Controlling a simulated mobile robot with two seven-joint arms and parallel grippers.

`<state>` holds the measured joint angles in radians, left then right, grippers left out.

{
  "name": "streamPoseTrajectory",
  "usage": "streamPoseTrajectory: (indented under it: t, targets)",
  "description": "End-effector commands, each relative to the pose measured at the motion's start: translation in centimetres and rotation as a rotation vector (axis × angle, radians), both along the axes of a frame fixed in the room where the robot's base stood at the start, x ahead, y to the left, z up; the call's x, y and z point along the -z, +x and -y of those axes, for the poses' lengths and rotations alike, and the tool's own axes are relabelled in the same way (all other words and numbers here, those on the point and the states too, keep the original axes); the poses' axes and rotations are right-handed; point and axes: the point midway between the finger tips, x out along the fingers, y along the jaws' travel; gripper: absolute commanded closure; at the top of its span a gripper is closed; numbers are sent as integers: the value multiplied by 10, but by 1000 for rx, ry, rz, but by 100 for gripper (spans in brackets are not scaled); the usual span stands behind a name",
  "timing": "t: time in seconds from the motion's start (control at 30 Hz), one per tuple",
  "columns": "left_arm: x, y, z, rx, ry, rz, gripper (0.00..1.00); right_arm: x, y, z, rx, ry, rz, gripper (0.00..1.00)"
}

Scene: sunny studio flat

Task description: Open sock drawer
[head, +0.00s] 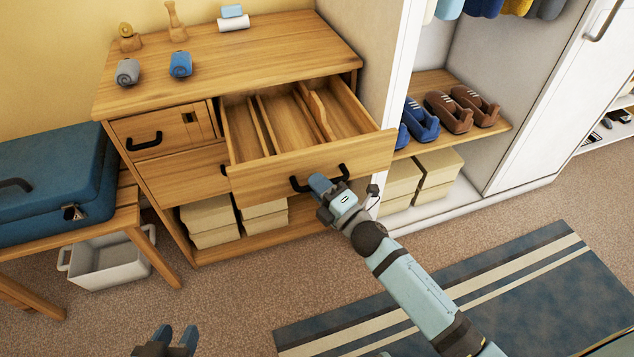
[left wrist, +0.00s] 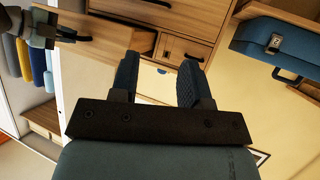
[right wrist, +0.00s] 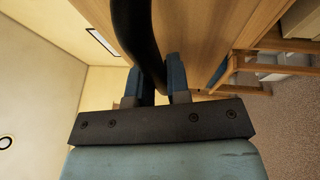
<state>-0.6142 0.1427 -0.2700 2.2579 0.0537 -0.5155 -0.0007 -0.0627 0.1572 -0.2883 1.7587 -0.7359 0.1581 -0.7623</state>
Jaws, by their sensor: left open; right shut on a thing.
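The sock drawer (head: 312,168) is the upper right drawer of the wooden dresser (head: 250,55). It is pulled out, showing an empty inside with wooden dividers (head: 268,122). Its black handle (head: 301,187) is on the front. My right gripper (head: 322,187) is shut on this handle; the right wrist view shows the dark handle bar (right wrist: 140,40) between its fingers (right wrist: 160,85). My left gripper (head: 170,340) is low at the bottom of the head view, open and empty, away from the dresser. The left wrist view shows its parted fingers (left wrist: 165,80).
Rolled socks (head: 180,65) and wooden figures stand on the dresser top. A blue suitcase (head: 50,185) lies on a bench at left, above a white basket (head: 105,258). An open wardrobe with shoes (head: 462,108) stands at right. Carpet and a striped rug (head: 520,290) lie in front.

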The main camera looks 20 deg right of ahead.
Motion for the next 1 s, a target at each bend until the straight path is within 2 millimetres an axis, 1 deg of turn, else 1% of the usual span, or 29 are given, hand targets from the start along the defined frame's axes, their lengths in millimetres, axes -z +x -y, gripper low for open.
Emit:
streamPoseTrajectory:
  t: [0.03,0.1,0.3,0.43,0.7,0.73,0.77,0.8,0.83,1.0]
  targets:
    - [-1,0,0,0,2,-1,57,1,-8,0,-1,1,-4,100]
    - [-2,0,0,-1,3,-2,57,1,-17,0,-2,1,-4,100]
    - [0,0,-1,-1,8,-8,57,1,-38,1,-1,1,-4,100]
    - [4,-1,-2,-1,10,-14,57,1,-42,1,-1,0,-4,100]
    - [4,-1,-2,-2,11,-13,57,1,-42,1,-1,-1,-3,100]
    - [3,-1,-2,-2,11,-13,57,1,-42,1,-1,-1,-3,76]
    - [3,-1,-2,-2,10,-12,57,1,-42,1,-1,-1,-3,69]
    - [2,0,-2,-2,10,-10,57,1,-42,1,-1,-1,-3,60]
    - [1,0,-2,-3,9,-9,57,1,-42,1,-1,0,-2,59]
    - [-1,0,-2,-2,7,-4,57,1,-42,1,0,0,-2,59]
